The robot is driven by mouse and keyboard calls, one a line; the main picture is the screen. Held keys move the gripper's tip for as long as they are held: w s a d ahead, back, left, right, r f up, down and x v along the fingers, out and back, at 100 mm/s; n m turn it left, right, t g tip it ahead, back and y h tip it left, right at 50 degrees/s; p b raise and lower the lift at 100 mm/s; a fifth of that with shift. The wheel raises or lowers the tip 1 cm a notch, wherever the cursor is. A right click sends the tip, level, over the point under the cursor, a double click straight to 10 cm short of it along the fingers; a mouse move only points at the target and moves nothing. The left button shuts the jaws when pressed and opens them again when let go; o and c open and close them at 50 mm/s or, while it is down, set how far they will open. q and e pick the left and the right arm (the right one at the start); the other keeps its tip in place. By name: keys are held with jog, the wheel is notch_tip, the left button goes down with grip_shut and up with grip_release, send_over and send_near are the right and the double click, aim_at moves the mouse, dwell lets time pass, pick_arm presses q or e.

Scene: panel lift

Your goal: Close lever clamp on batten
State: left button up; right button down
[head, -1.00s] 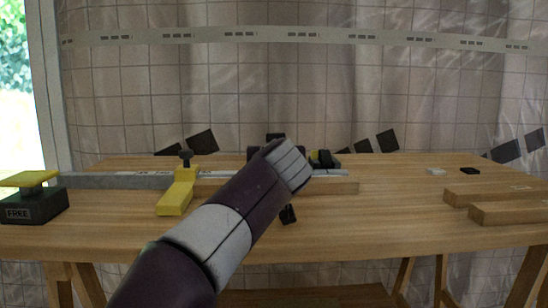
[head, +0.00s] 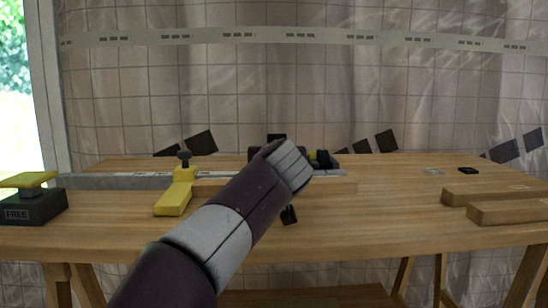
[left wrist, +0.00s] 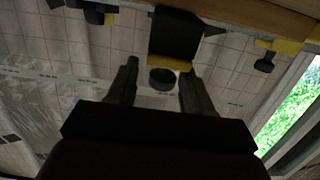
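A clamp with a yellow lever (head: 174,197) and dark knob sits on the rail left of my arm. Another black and yellow clamp (head: 322,159) is partly hidden behind my left wrist. My left gripper (head: 289,214) is mostly hidden by its own arm in the head view. In the left wrist view its fingers (left wrist: 158,88) are apart, with a dark round knob (left wrist: 161,79) between them, below a black clamp body (left wrist: 176,38) with a yellow edge. Contact cannot be told. My right gripper is not in view.
A black block marked FREE with a yellow top (head: 30,202) stands at the table's left end. Two wooden pieces (head: 510,212) lie at the right. The table (head: 400,225) is clear at front right.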

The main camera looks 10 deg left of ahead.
pick_arm(q)
jog(key=shift+w+a+f+g, duration=0.1)
jog(key=shift+f+g, duration=0.05)
jog(key=shift+f, duration=0.35)
jog(key=shift+w+f+g, duration=0.1)
jog(key=shift+f+g, duration=0.05)
jog(key=shift+f, duration=0.35)
jog(key=shift+s+r, duration=0.1)
jog(key=shift+r, duration=0.3)
jog(key=shift+s+f+b, duration=0.1)
jog(key=shift+s+b, duration=0.05)
jog(key=shift+b, duration=0.15)
jog(key=b+v, duration=0.3)
jog(key=v, duration=0.4)
jog(key=shift+s+b, duration=0.3)
jog(key=shift+b, duration=0.1)
jog(key=f+p+v, duration=0.1)
jog(key=p+v, duration=0.3)
jog(key=v, duration=0.2)
jog(key=shift+s+d+r, duration=0.3)
jog(key=shift+s, duration=0.15)
